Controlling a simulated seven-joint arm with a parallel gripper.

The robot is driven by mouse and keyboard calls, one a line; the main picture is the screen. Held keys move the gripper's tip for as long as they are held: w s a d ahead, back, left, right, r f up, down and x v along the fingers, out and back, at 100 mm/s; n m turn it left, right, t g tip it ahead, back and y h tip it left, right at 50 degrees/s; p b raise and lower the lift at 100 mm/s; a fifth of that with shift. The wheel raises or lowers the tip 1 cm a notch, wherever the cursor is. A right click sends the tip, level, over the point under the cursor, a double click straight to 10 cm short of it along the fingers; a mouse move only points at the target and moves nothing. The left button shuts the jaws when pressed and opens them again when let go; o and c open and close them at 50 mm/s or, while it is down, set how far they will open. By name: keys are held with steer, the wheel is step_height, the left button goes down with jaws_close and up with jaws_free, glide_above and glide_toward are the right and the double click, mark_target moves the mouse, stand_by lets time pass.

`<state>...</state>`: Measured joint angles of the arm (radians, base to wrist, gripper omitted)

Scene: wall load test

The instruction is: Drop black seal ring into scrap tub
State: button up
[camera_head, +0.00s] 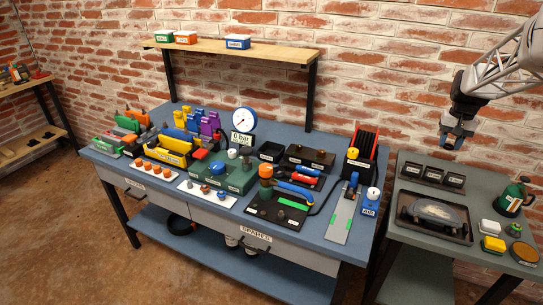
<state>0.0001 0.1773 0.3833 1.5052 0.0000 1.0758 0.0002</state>
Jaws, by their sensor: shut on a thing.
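My gripper (455,142) hangs at the upper right, pointing down, above the back of the grey side table (410,237) and apart from it. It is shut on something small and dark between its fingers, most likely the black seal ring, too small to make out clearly. I cannot tell for sure which container is the scrap tub. A small open black tub (270,151) stands at the back of the blue workbench. Several small dark bins (431,174) with white labels stand on the side table below my gripper. Their labels are too small to read.
A tray with a grey casting (433,212), a green can (513,198) and yellow and white blocks (492,244) crowd the side table. The blue workbench (205,255) holds a round gauge (243,120) and a black rack with red parts (362,150). The air between is clear.

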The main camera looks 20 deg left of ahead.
steer(key=shift+a, duration=0.1)
glide_toward(275, 144)
steer(key=s+d, duration=0.2)
steer(key=s, duration=0.3)
steer(key=shift+w+f, duration=0.15)
steer(key=shift+f, duration=0.1)
steer(key=shift+d+f, duration=0.1)
steer(key=shift+f, duration=0.05)
steer(key=shift+f, duration=2.85)
